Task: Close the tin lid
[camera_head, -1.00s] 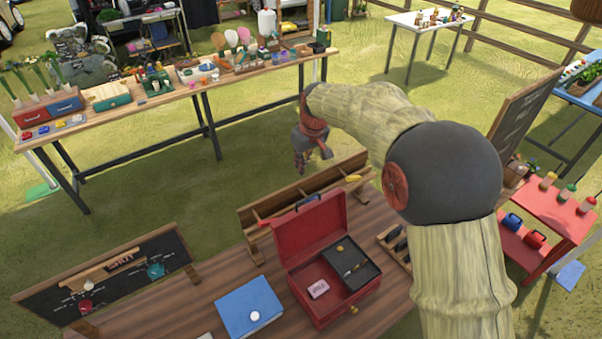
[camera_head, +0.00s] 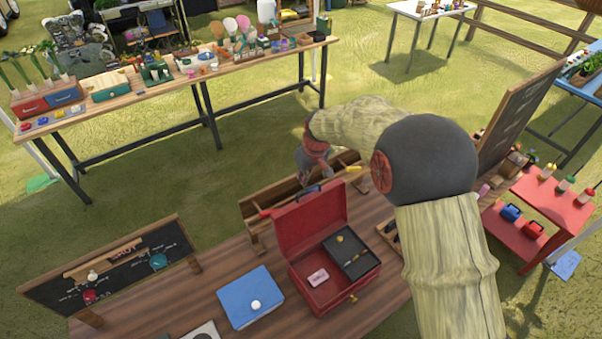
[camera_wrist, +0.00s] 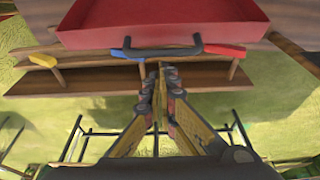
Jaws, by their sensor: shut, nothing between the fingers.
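The red tin (camera_head: 331,298) stands on the wooden table with its lid (camera_head: 311,222) raised and tilted back. Inside are a dark tray (camera_head: 350,256) and a small pale pink item (camera_head: 318,277). My gripper (camera_head: 312,178) is behind the lid, near its top edge, partly hidden in the head view. In the wrist view, my shut, empty fingers (camera_wrist: 160,82) point toward the back of the red lid (camera_wrist: 163,14). A dark handle (camera_wrist: 157,50) on the lid's edge lies just beyond the fingertips; I cannot tell whether they touch it.
A low wooden rack (camera_head: 262,199) stands behind the tin, below my gripper. A blue case (camera_head: 250,295) lies left of the tin, and a blackboard (camera_head: 112,268) stands farther left. A red stand (camera_head: 553,206) is at the right. Bare table lies between the case and blackboard.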

